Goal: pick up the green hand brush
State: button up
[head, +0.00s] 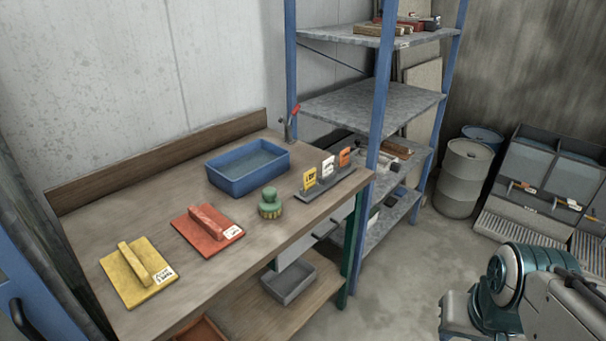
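The green hand brush (270,202) stands upright on the wooden workbench (228,262), close to its front edge. It has a rounded green knob on top and a tan lower part that looks like bristles. It is in front of the blue tray and to the right of the red float, touching neither. My arm shows at the lower right, well away from the bench. My gripper is not in view.
A yellow float (138,271), a red float (207,229), a blue tray (248,167) and a dark holder with upright tags (325,186) share the bench. A blue-posted shelf rack (372,107) stands at the bench's right end. Grey floor (420,260) lies open before it.

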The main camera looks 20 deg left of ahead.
aim_at(270, 206)
jog(key=u, duration=0.45)
jog(key=i, duration=1)
jog(key=u, duration=1.25)
jog(key=i, duration=0.35)
jog(key=u, duration=0.35)
